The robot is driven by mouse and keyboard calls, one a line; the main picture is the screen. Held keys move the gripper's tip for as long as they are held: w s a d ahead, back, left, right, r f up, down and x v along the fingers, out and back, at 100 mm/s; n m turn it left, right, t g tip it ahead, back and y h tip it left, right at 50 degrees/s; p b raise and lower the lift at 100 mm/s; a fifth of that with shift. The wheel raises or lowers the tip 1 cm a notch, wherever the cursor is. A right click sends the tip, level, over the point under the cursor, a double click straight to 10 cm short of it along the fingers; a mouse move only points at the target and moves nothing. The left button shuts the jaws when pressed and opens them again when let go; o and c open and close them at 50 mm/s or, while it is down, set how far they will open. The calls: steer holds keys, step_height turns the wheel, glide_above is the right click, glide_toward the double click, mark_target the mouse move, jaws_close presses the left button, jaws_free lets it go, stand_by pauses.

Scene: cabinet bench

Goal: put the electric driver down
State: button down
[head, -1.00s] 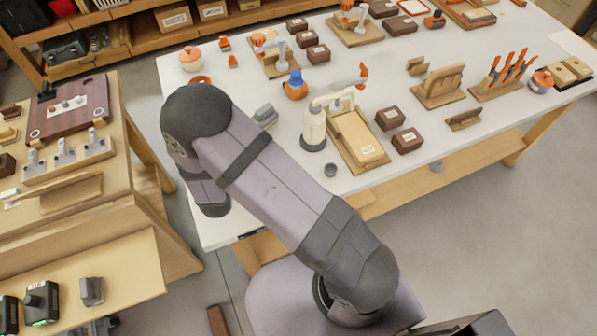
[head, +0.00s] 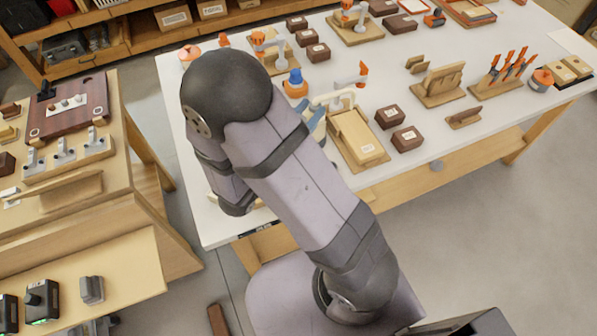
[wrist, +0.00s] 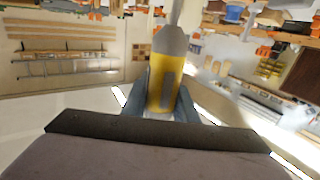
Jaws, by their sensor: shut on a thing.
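In the wrist view, a yellow and grey cylindrical tool, seemingly the electric driver (wrist: 164,77), sits between the two blue-grey fingers of my gripper (wrist: 160,98). The gripper is shut on its yellow body. The grey end of the driver points toward the top of the picture. The cameras do not show what lies directly below the driver.
The white bench (head: 480,150) has free room near its front right. A wooden tray with a pale box (head: 358,135), dark brown boxes (head: 406,139) and a blue-topped orange item (head: 295,83) stand close by. A cream device (head: 335,97) is partly behind my arm.

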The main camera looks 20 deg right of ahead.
steer(key=shift+f, duration=0.1)
step_height(320, 180, down, 10)
stand_by(0.9)
steer(key=shift+f, duration=0.1)
steer(key=c, duration=1.4)
jaws_free()
steer(key=shift+c, duration=0.2)
